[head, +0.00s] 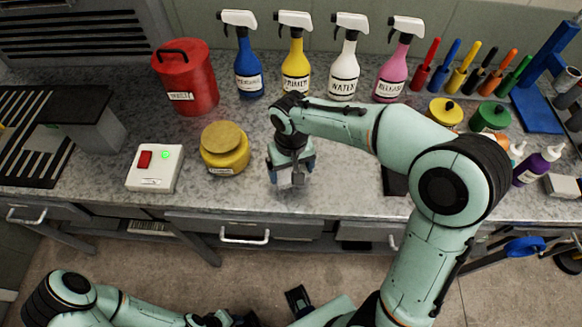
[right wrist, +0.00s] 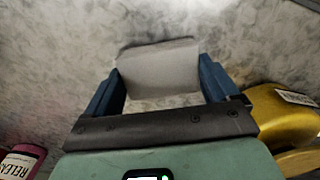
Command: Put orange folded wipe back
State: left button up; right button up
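My right gripper (head: 290,180) points down over the front of the grey counter, right of the yellow jar. In the right wrist view, its two blue fingers (right wrist: 161,85) stand on either side of a pale grey-white flat piece (right wrist: 160,66), which fills the gap between them. It looks like a folded wipe and appears held. I see no orange wipe; the piece looks pale, not orange. My left arm runs along the lower left of the head view; its fingertips do not show clearly.
A yellow jar (head: 225,148), a switch box (head: 155,167) and a red can (head: 185,77) stand to the left. Several spray bottles (head: 296,62) line the back. Pots, markers and a purple bottle (head: 538,166) stand at right. A pale block (head: 562,186) lies at far right.

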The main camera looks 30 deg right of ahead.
jog(key=shift+o, duration=0.8)
jog(key=shift+r, duration=0.15)
pick_arm(q)
jog(key=shift+w+r+p, duration=0.3)
jog(key=shift+r+p, duration=0.25)
jog(key=shift+r, duration=0.05)
jog(key=shift+w+r+p, duration=0.25)
jog(key=shift+r+p, duration=0.3)
jog(key=shift+r, duration=0.05)
pick_arm(e)
notch_tip(320, 180, up, 12)
